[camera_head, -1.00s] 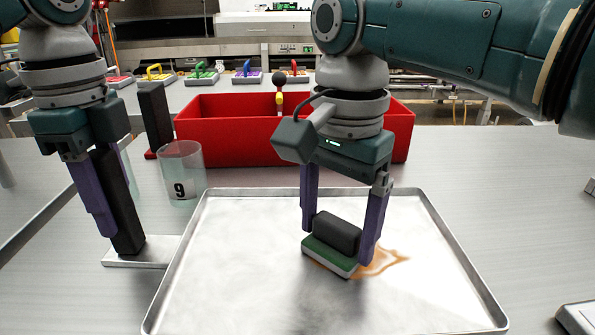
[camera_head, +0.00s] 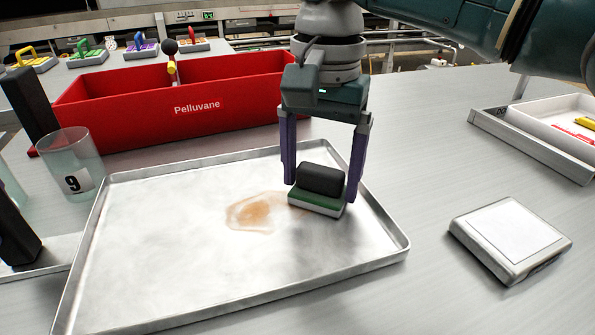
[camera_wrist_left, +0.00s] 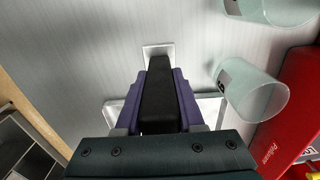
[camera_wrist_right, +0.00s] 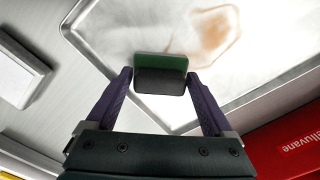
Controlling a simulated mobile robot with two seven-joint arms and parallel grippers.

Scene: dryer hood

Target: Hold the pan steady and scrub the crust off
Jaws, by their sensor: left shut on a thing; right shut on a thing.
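The pan (camera_head: 140,250) is a shallow metal tray flat on the table. A brown crust stain (camera_head: 255,212) lies near its middle and also shows in the right wrist view (camera_wrist_right: 216,32). My right gripper (camera_head: 321,188) is shut on a scrubber (camera_head: 318,203) with a black grip and green-and-white pad. The scrubber is on the pan, at the stain's right side. My left gripper, partly cut off in the head view, is shut on a black upright handle (camera_wrist_left: 158,95) with a flat metal base (camera_wrist_left: 158,50). Whether it joins the pan is hidden.
A red bin (camera_head: 130,108) marked Pelluvane stands behind the pan. A clear cup (camera_head: 75,165) marked 9 stands left of the pan. A white-topped block (camera_head: 512,238) and a white tray (camera_head: 560,125) are at right. Bare table lies between.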

